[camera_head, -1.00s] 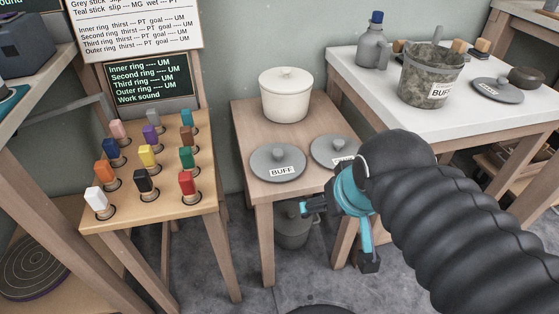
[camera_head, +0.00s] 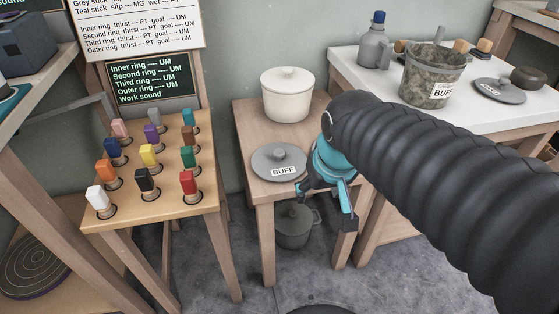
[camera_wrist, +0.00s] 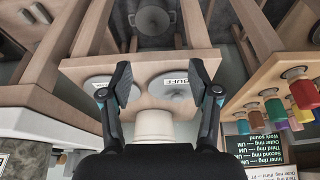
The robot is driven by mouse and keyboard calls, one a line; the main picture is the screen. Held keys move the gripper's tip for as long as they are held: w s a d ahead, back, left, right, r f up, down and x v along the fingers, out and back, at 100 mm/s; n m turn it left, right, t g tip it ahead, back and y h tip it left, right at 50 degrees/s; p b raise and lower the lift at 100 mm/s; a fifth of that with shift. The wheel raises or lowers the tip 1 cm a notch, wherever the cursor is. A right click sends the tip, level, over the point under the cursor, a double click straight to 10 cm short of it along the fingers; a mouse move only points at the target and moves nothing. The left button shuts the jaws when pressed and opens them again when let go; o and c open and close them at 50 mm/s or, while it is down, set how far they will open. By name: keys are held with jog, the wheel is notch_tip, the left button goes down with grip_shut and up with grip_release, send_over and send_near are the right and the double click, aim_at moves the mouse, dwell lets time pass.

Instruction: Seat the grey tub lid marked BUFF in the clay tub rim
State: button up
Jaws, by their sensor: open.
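A grey round lid with a knob and a BUFF label (camera_head: 278,163) lies flat on the small wooden table (camera_head: 262,115). It also shows right of centre in the wrist view (camera_wrist: 178,92). A second grey lid (camera_wrist: 98,82) lies beside it, hidden behind my arm in the head view. The clay tub marked BUFF (camera_head: 430,80) stands on the white-topped table, open, with mottled grey-brown contents and a handle standing up in it. My gripper (camera_head: 324,203) is open and empty, by the table's front right corner, apart from the lid. Its fingers spread wide in the wrist view (camera_wrist: 160,90).
A cream lidded pot (camera_head: 288,98) stands behind the lids. A grey lid (camera_head: 499,91), dark bowl (camera_head: 529,77) and grey bottle (camera_head: 373,45) are on the white-topped table (camera_head: 390,90). A rack of coloured pegs (camera_head: 150,160) stands left. A grey bucket (camera_head: 293,226) sits below.

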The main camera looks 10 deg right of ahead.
jog(key=w+a+r+m+g, duration=0.1)
jog(key=w+a+m+g, duration=0.1)
jog(key=w, duration=0.7)
jog(key=w+a+r+m+g, duration=0.1)
jog(key=w+a+m, duration=0.1)
jog(key=w, duration=0.7)
notch_tip(320, 180, up, 4)
jog(key=r+m, duration=0.1)
jog(key=m, duration=0.2)
send_over(279, 151)
jog(key=shift+m+g, duration=0.4)
jog(key=shift+m, duration=0.5)
jog(key=f, duration=0.6)
jog(key=f+b, duration=0.1)
jog(key=f, duration=0.2)
jog(key=shift+s+d, duration=0.1)
jog(key=shift+s, duration=0.15)
jog(key=shift+w+f, duration=0.2)
jog(key=shift+f, duration=2.35)
grip_shut()
